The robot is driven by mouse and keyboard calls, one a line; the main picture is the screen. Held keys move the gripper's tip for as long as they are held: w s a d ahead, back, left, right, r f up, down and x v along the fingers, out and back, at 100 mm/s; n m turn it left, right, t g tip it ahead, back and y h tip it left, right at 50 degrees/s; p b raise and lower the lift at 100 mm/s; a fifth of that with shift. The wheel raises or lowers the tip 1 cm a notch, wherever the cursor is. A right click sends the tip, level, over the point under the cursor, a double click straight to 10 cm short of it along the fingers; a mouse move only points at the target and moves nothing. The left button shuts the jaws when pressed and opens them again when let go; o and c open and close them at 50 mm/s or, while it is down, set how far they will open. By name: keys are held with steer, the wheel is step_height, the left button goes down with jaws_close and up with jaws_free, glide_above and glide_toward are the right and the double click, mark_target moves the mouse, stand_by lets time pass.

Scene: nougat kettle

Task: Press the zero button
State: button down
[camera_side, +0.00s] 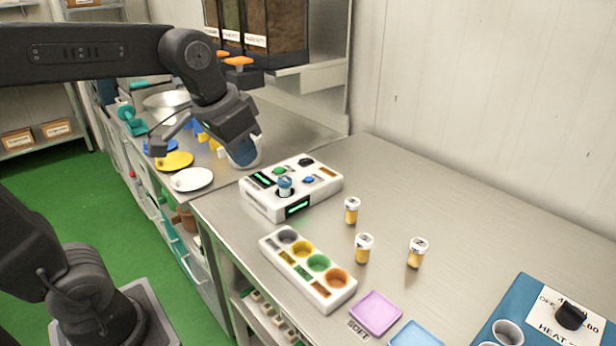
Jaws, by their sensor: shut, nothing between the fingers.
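A white instrument box (266,206) sits on the steel bench with lit green displays. On its top are a green button (279,171), a blue button (308,180) and a black knob (305,161). Their labels are too small to read, so I cannot tell which is the zero button. A small vial with a blue-grey top (285,185) stands in the front part of the box. My gripper (246,138) is shut and empty, up and to the left of the box in the picture, apart from it. Its fingertips are hard to make out against the jar behind.
A white block with coloured wells (319,289) stands in front of the box. Several white-capped vials, including one (352,210), stand to the right. The back right bench is clear.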

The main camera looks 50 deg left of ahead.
steer(key=w+a+r+g, duration=0.1)
steer(key=w+a, duration=0.1)
steer(key=w, duration=0.5)
steer(key=w+a+g, duration=0.1)
steer(key=w+a, duration=0.2)
steer(key=w, duration=0.3)
steer(key=g, duration=0.2)
glide_above(309, 178)
step_height(309, 178, down, 6)
steer(key=shift+r, duration=0.2)
steer(key=shift+d, duration=0.1)
step_height(309, 178, down, 14)
steer(key=shift+f, duration=0.15)
